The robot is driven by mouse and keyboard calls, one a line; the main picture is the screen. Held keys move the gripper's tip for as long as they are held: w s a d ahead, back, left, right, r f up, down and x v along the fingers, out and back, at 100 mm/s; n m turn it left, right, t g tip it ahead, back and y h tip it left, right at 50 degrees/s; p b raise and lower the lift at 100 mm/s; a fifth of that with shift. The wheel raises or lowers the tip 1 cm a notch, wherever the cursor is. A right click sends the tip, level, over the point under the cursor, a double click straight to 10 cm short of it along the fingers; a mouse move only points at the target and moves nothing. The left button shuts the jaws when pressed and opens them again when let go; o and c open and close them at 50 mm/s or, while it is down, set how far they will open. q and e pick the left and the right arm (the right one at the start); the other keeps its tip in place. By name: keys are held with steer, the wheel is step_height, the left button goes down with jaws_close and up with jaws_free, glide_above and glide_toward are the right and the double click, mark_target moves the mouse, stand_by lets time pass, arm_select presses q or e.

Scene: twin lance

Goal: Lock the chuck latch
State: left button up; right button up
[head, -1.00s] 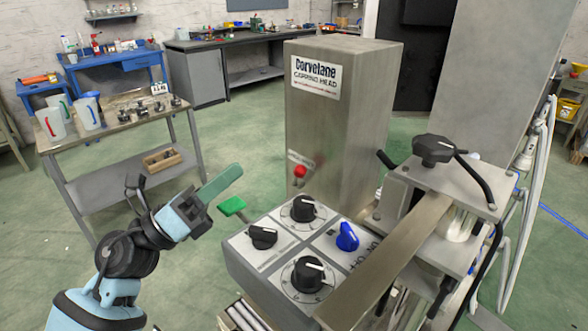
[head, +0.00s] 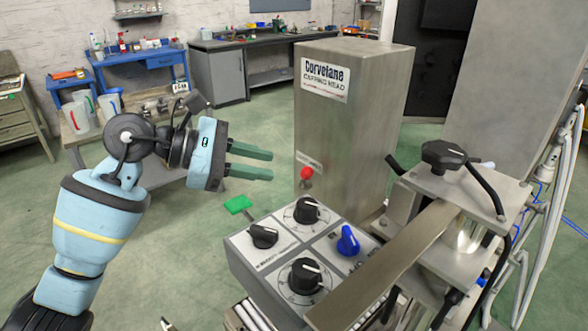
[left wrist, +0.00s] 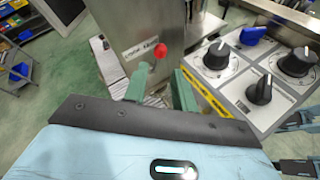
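The latch appears to be the red ball knob (head: 306,173) beside a small label on the front of the grey capping head (head: 345,130). The label is too small to read surely. The knob also shows in the left wrist view (left wrist: 161,50), above the gap between my fingers. My left gripper (head: 270,165) is open and empty. Its two green fingers point right toward the knob and appear apart from it. In the left wrist view my left gripper (left wrist: 162,92) also shows its fingers spread. My right gripper cannot be made out.
A control panel (head: 300,245) with several black knobs and one blue knob (head: 348,240) stands in front of the capping head. A green paddle (head: 238,204) sticks out at its left. A metal bar (head: 390,265) and clamp with a black knob (head: 445,154) stand at right.

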mark_target(302, 172)
arm_select(q)
steer(key=x, duration=0.7)
steer(key=shift+r+p, duration=0.1)
steer(key=shift+p, duration=0.3)
steer(key=shift+a, duration=0.1)
jaws_close()
